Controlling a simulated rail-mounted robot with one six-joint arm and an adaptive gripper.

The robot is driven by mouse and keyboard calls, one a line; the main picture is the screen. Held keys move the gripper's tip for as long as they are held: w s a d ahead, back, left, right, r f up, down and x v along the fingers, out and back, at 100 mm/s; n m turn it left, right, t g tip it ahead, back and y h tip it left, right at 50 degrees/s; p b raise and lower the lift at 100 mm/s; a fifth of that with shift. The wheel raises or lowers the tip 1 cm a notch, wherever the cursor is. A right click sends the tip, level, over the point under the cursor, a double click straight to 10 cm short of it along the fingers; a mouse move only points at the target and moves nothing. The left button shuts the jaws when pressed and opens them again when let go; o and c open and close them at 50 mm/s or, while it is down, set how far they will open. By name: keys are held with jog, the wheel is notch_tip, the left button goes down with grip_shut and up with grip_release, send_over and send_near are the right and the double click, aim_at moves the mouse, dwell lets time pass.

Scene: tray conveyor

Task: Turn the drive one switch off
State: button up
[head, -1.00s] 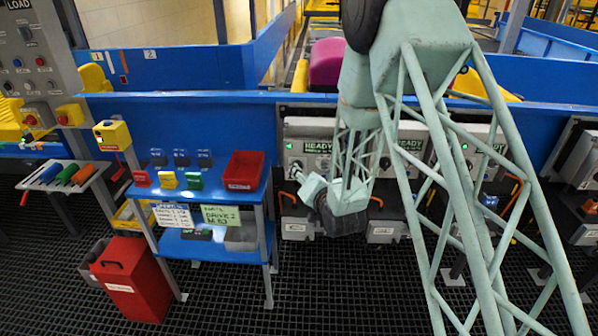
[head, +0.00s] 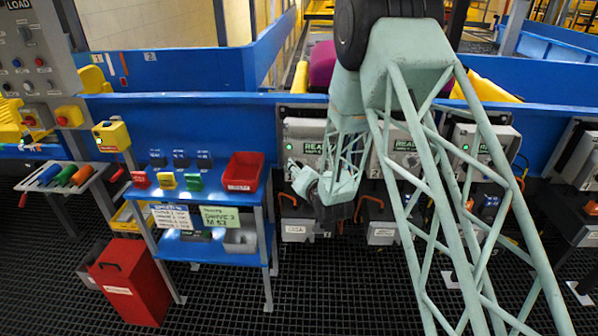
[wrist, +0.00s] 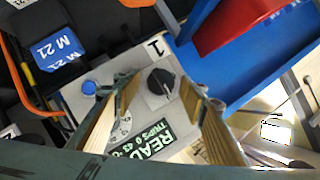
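The drive one panel, a grey box marked 1, shows in the wrist view (wrist: 78,100) and in the head view (head: 302,128). Its black rotary switch (wrist: 160,82) sits below the 1 label, with a READY display (wrist: 145,140) beside it. My gripper (wrist: 160,88) is open, its two tan fingers on either side of the switch. I cannot tell whether they touch it. In the head view my gripper (head: 298,174) is in front of the drive one panel, and my arm hides part of the panels. The switch is not clear there.
A blue shelf table (head: 200,228) with a red bin (head: 243,172) and coloured tags stands left of the panel. More drive panels (head: 484,136) stand to the right.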

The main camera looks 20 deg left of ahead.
jog(key=shift+c, duration=0.5)
jog(key=c, duration=0.7)
jog(key=shift+c, duration=0.2)
jog(key=shift+n+h, duration=0.3)
jog(key=shift+n, duration=0.1)
jog(key=shift+a+r+n+h, duration=0.2)
jog(key=shift+n+h, duration=0.4)
jog(key=shift+n, duration=0.2)
jog(key=n+h+p, duration=0.1)
jog(key=n+p, duration=0.1)
jog(key=n+t+h+p, duration=0.1)
jog(key=n+h+p, duration=0.3)
jog(key=shift+s+a+r, duration=0.1)
jog(key=shift+s+a, duration=0.05)
jog(key=shift+a, duration=0.2)
jog(key=shift+a+n+t+h+p, duration=0.2)
jog(key=shift+n+t+h+p, duration=0.7)
jog(key=shift+n+p, duration=0.95)
jog(key=shift+f+h+p, duration=0.2)
jog(key=shift+h+p, duration=0.15)
jog(key=shift+h, duration=0.05)
